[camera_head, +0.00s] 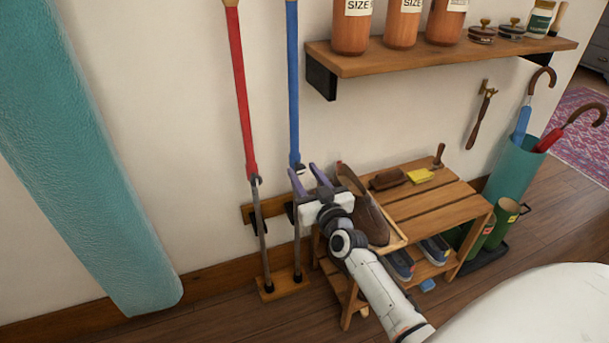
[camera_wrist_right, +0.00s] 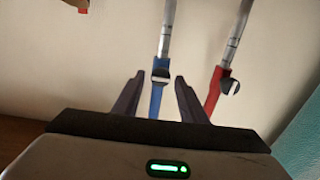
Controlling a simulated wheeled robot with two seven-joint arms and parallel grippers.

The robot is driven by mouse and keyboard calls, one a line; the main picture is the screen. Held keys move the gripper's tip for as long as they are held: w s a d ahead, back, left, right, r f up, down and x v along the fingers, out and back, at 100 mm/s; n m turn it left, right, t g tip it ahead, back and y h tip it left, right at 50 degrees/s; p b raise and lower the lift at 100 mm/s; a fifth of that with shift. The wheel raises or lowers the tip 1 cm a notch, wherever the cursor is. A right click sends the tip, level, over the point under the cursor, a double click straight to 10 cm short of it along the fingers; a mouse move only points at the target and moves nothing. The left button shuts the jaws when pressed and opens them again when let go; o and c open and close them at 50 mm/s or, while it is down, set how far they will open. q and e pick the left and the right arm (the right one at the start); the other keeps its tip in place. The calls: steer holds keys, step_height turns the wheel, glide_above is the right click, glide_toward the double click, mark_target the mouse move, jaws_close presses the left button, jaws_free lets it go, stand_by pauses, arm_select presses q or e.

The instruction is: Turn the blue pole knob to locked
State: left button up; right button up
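The blue pole (camera_head: 293,85) stands upright against the wall, with a grey metal lower part. Its dark knob sits at the joint below the blue part; in the right wrist view the blue pole knob (camera_wrist_right: 161,75) shows, with the blue part (camera_wrist_right: 156,102) below it, as that view is upside down. My right gripper (camera_head: 303,169) is open, its purple fingers pointing at the joint. In the right wrist view, my right gripper (camera_wrist_right: 160,78) has one finger on each side of the knob, with visible gaps. I cannot tell the knob's lock state. My left gripper is out of view.
A red pole (camera_head: 241,85) with its own knob (camera_wrist_right: 230,86) stands left of the blue pole. A wooden shoe rack (camera_head: 430,203) with a brown shoe (camera_head: 366,212) is close right of my gripper. A wall shelf (camera_head: 440,57) with jars is above. A teal padded roll (camera_head: 85,160) is at left.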

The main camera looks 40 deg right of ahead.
steer(key=c, duration=0.8)
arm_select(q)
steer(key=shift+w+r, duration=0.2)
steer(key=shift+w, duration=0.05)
arm_select(e)
steer(key=shift+m, duration=0.3)
steer(key=shift+m+p, duration=0.4)
steer(key=shift+m, duration=0.6)
steer(key=m, duration=0.4)
steer(key=shift+m, duration=0.3)
steer(key=m, duration=0.2)
steer(key=shift+d+m, duration=0.1)
steer(key=shift+m, duration=0.3)
steer(key=m, duration=0.5)
steer(key=shift+f, duration=0.15)
arm_select(q)
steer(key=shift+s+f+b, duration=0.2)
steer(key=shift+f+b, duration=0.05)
steer(key=shift+b, duration=0.1)
arm_select(e)
steer(key=shift+m, duration=1.6)
